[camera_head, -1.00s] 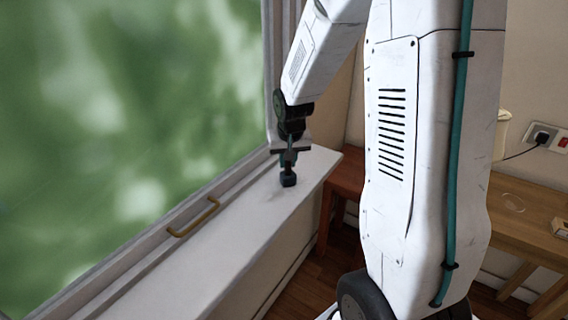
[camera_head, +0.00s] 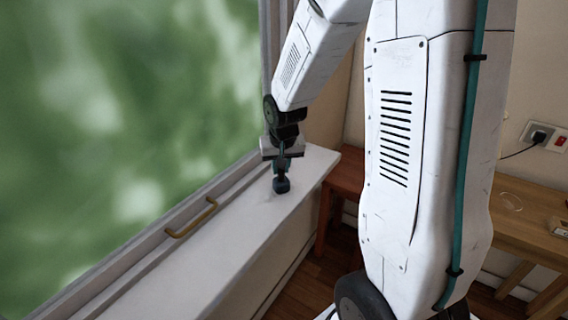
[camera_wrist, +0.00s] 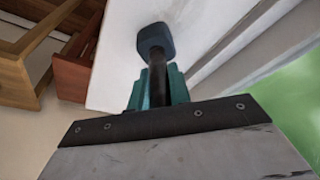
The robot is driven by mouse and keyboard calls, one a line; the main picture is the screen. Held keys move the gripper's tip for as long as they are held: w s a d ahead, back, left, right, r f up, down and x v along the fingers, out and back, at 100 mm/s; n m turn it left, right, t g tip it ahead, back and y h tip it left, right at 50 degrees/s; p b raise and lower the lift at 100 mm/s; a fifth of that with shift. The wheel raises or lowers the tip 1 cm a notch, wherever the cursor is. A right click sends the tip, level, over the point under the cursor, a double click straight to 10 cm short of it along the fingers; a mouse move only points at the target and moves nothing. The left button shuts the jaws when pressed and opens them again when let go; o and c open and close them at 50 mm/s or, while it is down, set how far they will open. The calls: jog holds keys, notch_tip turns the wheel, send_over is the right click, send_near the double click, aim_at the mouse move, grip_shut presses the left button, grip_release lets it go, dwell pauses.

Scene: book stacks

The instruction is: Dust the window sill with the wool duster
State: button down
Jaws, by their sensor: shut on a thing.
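The white window sill (camera_head: 235,232) runs along the base of the window from the lower left to a far corner in the head view. It also shows in the wrist view (camera_wrist: 112,50). My gripper (camera_head: 282,166) is over the far part of the sill, pointing down. Its teal fingers (camera_wrist: 158,92) are shut on the black handle of the duster. The dark blue duster head (camera_head: 281,185) is below the fingers, at the sill's top; I cannot tell whether it touches. The head also shows in the wrist view (camera_wrist: 155,40).
A brass window handle (camera_head: 192,218) sticks out from the frame beside the sill. A reddish wooden table (camera_head: 346,172) stands beyond the sill's far end. A lighter wooden table (camera_head: 525,225) is at the right. The near stretch of sill looks clear.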

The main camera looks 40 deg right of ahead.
jog(key=shift+s+a, duration=0.6)
jog(key=shift+a, duration=0.95)
jog(key=shift+s+a, duration=0.55)
jog(key=shift+a, duration=1)
jog(key=shift+s+a, duration=0.6)
jog(key=shift+a, duration=0.95)
jog(key=shift+w+d+r, duration=0.1)
jog(key=shift+w+d, duration=0.25)
jog(key=shift+d, duration=0.5)
jog(key=shift+w+d+r, duration=0.1)
jog(key=shift+w+d, duration=0.2)
jog(key=shift+d, duration=0.55)
jog(key=shift+w+d+f, duration=0.1)
jog(key=shift+w+d, duration=0.45)
jog(key=shift+d, duration=1.05)
jog(key=shift+w+d+f, duration=0.1)
jog(key=shift+w+d, duration=0.5)
jog(key=shift+d, duration=1)
jog(key=shift+w+d+f, duration=0.1)
jog(key=shift+w+d, duration=0.45)
jog(key=shift+d, duration=1.05)
jog(key=shift+r, duration=0.1)
notch_tip(320, 180, up, 6)
jog(key=shift+r, duration=0.1)
jog(key=shift+r, duration=1.4)
